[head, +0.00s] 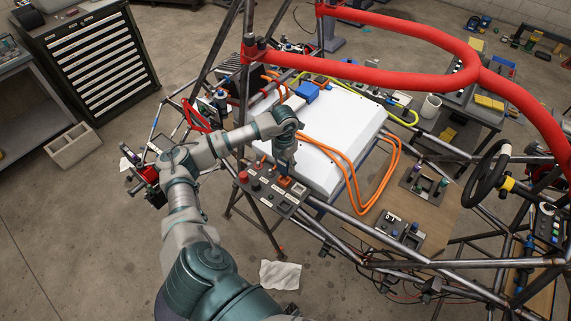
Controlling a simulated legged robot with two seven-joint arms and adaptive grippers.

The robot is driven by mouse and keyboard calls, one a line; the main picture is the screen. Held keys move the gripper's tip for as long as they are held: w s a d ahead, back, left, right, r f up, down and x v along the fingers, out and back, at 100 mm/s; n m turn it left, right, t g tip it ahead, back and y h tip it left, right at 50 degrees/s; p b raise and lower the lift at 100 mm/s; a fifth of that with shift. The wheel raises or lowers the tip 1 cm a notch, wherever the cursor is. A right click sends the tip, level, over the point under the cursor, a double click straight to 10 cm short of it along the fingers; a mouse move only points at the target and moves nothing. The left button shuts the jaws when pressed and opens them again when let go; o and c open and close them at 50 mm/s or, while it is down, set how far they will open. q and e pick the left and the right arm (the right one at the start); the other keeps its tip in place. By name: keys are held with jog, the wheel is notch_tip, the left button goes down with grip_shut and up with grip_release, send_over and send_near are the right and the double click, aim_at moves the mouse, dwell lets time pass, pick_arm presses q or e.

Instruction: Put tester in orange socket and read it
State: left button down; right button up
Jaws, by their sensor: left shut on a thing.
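My left gripper (285,168) points down over the small grey socket panel (268,196) on the chassis side. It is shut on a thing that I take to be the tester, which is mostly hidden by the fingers. The orange socket (285,182) shows right at the fingertips. I cannot tell whether the tester is inside the socket or just above it. No tester reading is legible. My right gripper is not in view.
The panel also carries a red button (243,176) and several dark knobs. A white battery box (335,130) with orange cables (385,180) lies behind. Red padded tubes (390,79) cross above. A wooden board (425,215) with small parts is at right.

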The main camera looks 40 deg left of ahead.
aim_at(284, 172)
pick_arm(q)
notch_tip(284, 172, down, 3)
jog(key=shift+f+b, duration=0.1)
jog(key=shift+b, duration=0.8)
jog(key=shift+a+f, duration=0.1)
jog(key=shift+f, duration=0.2)
jog(key=shift+f+b, duration=0.45)
dwell(0.4)
jog(key=c, duration=0.8)
grip_release()
jog(key=shift+s, duration=0.1)
